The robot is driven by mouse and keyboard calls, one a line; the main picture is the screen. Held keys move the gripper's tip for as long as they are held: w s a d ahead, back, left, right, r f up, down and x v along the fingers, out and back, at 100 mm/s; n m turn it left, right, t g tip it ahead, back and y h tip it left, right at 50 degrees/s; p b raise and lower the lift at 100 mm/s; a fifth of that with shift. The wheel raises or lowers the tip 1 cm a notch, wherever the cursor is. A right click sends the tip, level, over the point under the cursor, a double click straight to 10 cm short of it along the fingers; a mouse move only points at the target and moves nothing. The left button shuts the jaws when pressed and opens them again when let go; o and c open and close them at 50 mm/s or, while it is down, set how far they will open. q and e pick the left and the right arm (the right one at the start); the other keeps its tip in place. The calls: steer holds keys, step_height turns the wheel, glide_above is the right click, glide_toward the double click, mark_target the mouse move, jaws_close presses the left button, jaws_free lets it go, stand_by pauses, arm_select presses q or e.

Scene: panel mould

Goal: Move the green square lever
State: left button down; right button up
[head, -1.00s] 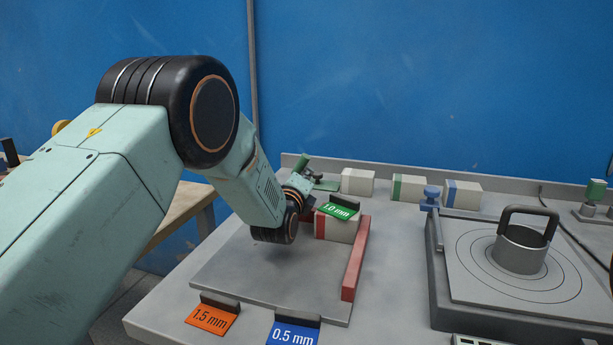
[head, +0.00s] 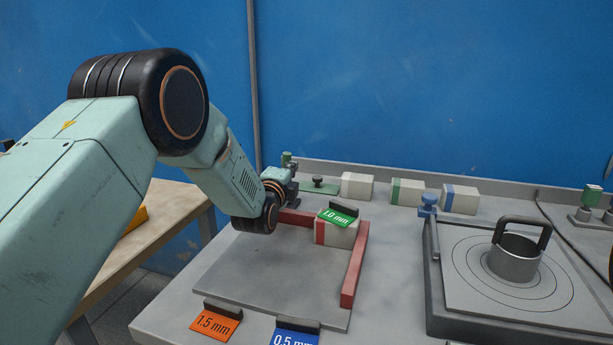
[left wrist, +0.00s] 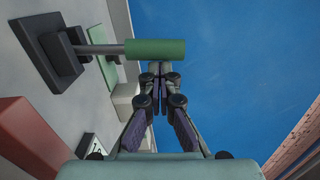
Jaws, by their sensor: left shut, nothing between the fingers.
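The green lever handle (head: 287,158) stands at the back left of the square plate, beside a flat green piece (head: 320,187) with a dark knob. In the left wrist view the handle is a green cylinder (left wrist: 156,49) on a grey rod from a dark base (left wrist: 50,48). My left gripper (head: 290,172) is at the handle, partly hidden by its wrist. In the left wrist view its fingertips (left wrist: 155,78) are together and empty, just short of the cylinder. I cannot tell whether they touch it. My right gripper is not in view.
Red bars (head: 354,265) edge the square plate (head: 270,285). A block with a green 1.0 mm tag (head: 338,214) stands inside them. Orange (head: 216,320) and blue (head: 295,333) tags lie in front.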

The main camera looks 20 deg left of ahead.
arm_select(q)
steer(key=a+n, duration=0.1)
steer(key=a+n+p, duration=0.1)
steer(key=shift+a+r+n, duration=0.3)
steer(key=shift+a+n, duration=0.1)
steer(key=shift+a+f+n+p, duration=0.15)
steer(key=shift+a+n, duration=0.55)
steer(key=shift+a, duration=0.2)
steer(key=shift+a+f+n+p, duration=0.15)
steer(key=shift+a+n, duration=0.55)
steer(key=shift+a, duration=0.3)
steer(key=shift+s+f, duration=0.1)
steer(key=shift+s, duration=0.05)
